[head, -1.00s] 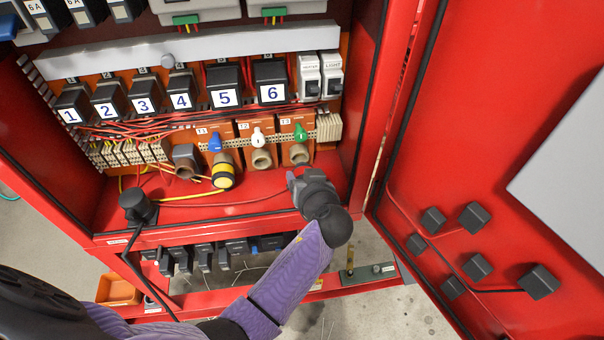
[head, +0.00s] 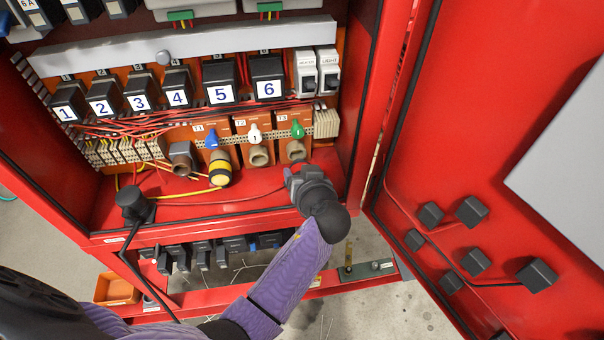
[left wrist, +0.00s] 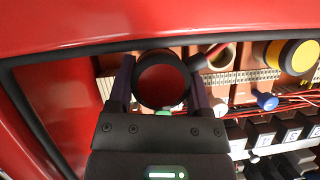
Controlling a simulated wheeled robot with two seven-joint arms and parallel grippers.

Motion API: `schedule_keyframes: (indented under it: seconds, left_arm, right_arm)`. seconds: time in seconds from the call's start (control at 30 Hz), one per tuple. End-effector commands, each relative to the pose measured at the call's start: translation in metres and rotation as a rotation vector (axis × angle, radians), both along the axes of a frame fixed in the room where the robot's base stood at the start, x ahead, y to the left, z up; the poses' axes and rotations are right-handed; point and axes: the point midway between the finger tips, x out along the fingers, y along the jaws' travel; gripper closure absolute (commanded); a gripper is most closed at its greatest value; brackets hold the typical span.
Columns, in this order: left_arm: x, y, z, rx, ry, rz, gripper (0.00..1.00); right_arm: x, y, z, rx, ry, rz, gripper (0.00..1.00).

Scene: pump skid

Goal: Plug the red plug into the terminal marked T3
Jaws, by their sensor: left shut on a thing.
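The T3 terminal is a tan round socket (head: 294,151) at the right of the row, with a green lever (head: 298,129) above it. My left gripper (head: 298,172) is just below and in front of T3. In the left wrist view, its fingers (left wrist: 160,88) are shut on a round dark ring with a red middle, the red plug (left wrist: 162,79), seen end-on. In the head view the gripper hides the plug; its red cable (head: 235,200) runs left. The T3 mouth shows in the head view, and I see no plug in it. My right gripper is not in view.
T2, with a white lever (head: 254,134), stands left of T3. A yellow-black plug (head: 219,174) sits at T1 under a blue lever (head: 211,141). The cabinet's right wall and open red door (head: 480,120) bound the right side. A black cable outlet (head: 132,203) stands on the left.

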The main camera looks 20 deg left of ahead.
Motion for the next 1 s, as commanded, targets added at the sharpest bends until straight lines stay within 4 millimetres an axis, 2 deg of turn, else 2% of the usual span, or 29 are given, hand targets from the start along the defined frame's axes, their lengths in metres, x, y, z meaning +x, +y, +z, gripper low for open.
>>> schedule_keyframes:
  seconds: [1.0]
  left_arm:
    - [0.016, 0.009, 0.000, 0.001, -0.001, 0.000, 0.92]
  right_arm:
    - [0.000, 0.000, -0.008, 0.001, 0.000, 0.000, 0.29]
